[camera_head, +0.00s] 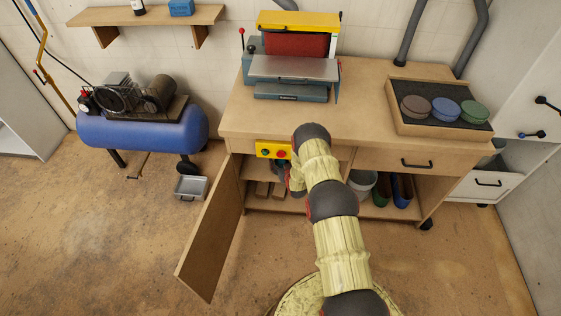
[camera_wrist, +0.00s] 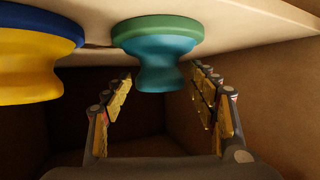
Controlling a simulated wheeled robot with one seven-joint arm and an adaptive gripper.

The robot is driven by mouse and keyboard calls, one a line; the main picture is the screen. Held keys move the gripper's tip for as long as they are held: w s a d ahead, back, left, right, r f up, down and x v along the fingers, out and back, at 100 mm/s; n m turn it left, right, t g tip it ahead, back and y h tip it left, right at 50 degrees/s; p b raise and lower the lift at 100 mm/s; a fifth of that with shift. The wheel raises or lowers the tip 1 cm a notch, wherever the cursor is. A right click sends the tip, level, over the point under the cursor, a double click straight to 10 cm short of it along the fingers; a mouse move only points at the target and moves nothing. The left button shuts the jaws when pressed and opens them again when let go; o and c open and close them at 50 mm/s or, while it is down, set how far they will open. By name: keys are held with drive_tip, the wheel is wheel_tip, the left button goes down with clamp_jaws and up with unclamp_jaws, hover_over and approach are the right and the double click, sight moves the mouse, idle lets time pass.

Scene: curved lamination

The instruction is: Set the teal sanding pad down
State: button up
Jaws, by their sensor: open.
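The teal sanding pad (camera_wrist: 158,62) has a green disc and a narrower teal knob. In the wrist view it sits at the top centre, its green disc against a pale wooden board, knob pointing down the picture. My gripper (camera_wrist: 160,80) is open, its yellow-padded fingers on either side of the knob's lower part. I see no firm contact, and the depth between them is hard to judge. In the head view my arm reaches to the open cabinet under the workbench; my gripper and the teal pad are hidden there.
A yellow pad with a blue disc (camera_wrist: 38,62) stands close left of the teal one. The cabinet door (camera_head: 211,230) hangs open. On the workbench (camera_head: 365,85), a tray (camera_head: 440,130) holds brown, blue and green discs, right of a sanding machine (camera_head: 292,68).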

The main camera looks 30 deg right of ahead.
drive_tip(key=shift+r, duration=0.2)
drive_tip(key=p+v, duration=0.4)
drive_tip(key=v, duration=0.8)
